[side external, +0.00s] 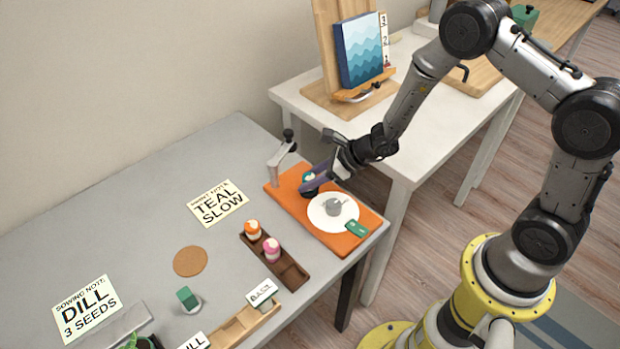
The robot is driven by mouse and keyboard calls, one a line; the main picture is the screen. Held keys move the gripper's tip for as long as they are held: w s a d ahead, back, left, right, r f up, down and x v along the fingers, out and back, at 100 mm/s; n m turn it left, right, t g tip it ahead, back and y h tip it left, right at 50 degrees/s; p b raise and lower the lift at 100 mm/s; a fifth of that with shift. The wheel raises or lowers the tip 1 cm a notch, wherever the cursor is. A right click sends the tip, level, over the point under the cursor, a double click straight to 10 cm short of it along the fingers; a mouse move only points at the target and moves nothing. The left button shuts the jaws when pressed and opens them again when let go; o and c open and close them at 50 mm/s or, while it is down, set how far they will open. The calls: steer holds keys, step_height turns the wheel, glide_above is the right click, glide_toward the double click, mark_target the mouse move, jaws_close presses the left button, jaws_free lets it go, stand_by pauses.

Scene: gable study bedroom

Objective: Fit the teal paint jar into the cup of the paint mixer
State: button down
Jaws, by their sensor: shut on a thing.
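My gripper (314,186) is shut on the teal paint jar (308,177), of which only a small teal and white part shows past the fingers. It is at the far left side of the paint mixer, over the orange base (358,241). The mixer has a white round plate (320,217) with a small grey cup (334,207) on it. The gripper and jar are to the left of the cup and behind it, apart from it. A grey post with a black knob (281,166) stands at the base's left corner. Whether the jar touches the base is unclear.
A dark wooden rack (291,272) holds an orange jar (253,229) and a pink jar (271,249), with an empty place in front. A white table (440,150) stands behind.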

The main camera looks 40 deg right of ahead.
steer(key=shift+f, duration=0.1)
steer(key=shift+c, duration=2.2)
jaws_free()
